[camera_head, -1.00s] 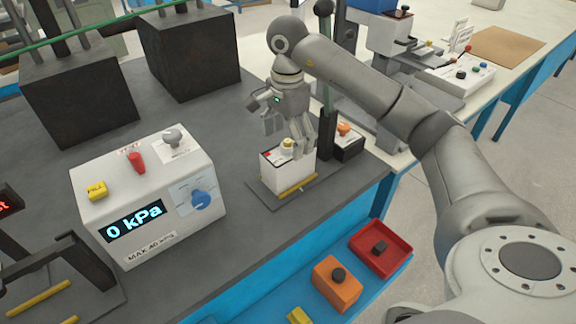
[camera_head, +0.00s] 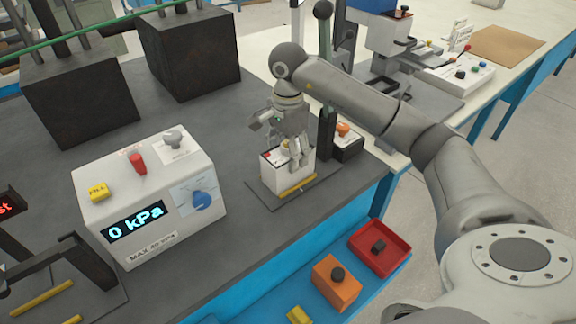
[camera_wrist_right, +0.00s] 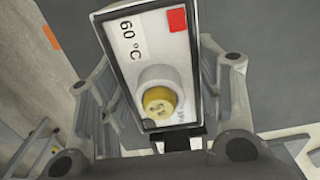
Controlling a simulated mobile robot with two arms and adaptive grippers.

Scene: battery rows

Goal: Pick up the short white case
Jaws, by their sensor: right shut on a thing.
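The short white case (camera_head: 279,179) stands upright on a dark plate (camera_head: 259,197) with a yellow strip along its front, on the grey bench. My right gripper (camera_head: 296,160) reaches down over it from above, its fingers at the case's upper part. In the right wrist view the case (camera_wrist_right: 135,80) shows a white top face with "60 °C", a red square and a yellow-topped round knob. The fingers of my right gripper (camera_wrist_right: 160,98) lie along its two sides, shut on it. The case shows no gap above the plate. My left gripper is not in view.
A dark case with an orange knob (camera_head: 343,130) stands close behind to the right, by a dark post. A white pressure box (camera_head: 148,190) reading "0 kPa" stands to the left.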

